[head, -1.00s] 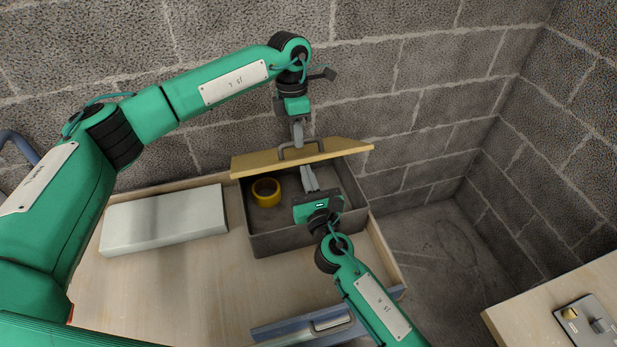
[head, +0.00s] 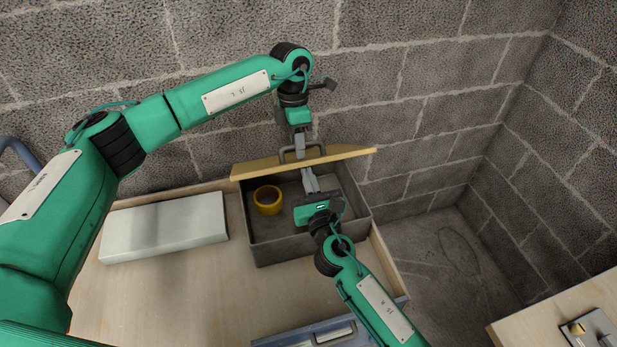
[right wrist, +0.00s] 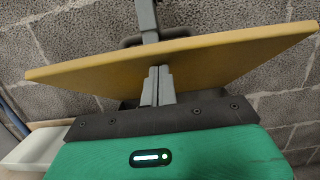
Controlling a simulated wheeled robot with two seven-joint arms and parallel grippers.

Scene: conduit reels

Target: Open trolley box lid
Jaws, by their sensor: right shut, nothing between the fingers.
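The trolley box (head: 275,250) is grey and stands open at the front on a wooden trolley top. Its yellow lid (head: 350,153) is raised and tilted, and I see it nearly edge-on. My left gripper (head: 301,150) is at the lid's dark handle (head: 285,157) and looks closed on it. My right gripper (head: 308,172) is shut and empty, reaching over the box with its fingertips close under the lid. In the right wrist view its fingers (right wrist: 158,72) stand against the lid's underside (right wrist: 215,62); contact is unclear.
A yellow ring-shaped roll (head: 267,200) lies inside the box at left. A pale flat box (head: 165,228) lies on the trolley top (head: 200,285) to the left. A block wall (head: 420,100) is close behind. Another bench (head: 545,318) stands at lower right, with free floor between.

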